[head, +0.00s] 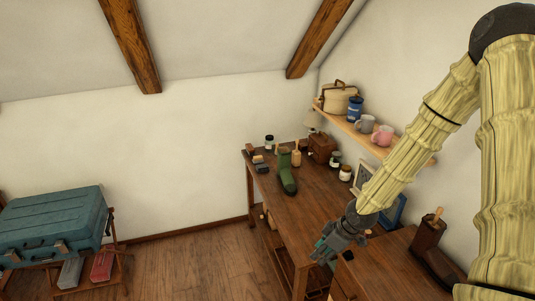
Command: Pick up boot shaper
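A dark green boot (287,174) stands upright on the wooden workbench (318,205). Right beside it on the bench is a small light-wood piece with a thin handle (296,157), which may be the boot shaper; it is too small to be sure. A brown boot-like form (428,232) with a light wooden handle on top stands on the nearer wooden surface at right and could also be it. My gripper (321,256) hangs over the near end of the bench, well apart from both. I see nothing held in it, but its finger opening is too small to make out.
Brushes (260,166), jars (345,173) and a brown box (322,147) stand on the bench. A wall shelf (372,138) with mugs and a canister juts out above its right side. A teal suitcase (52,225) rests on a rack at left. Floor (190,270) between is clear.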

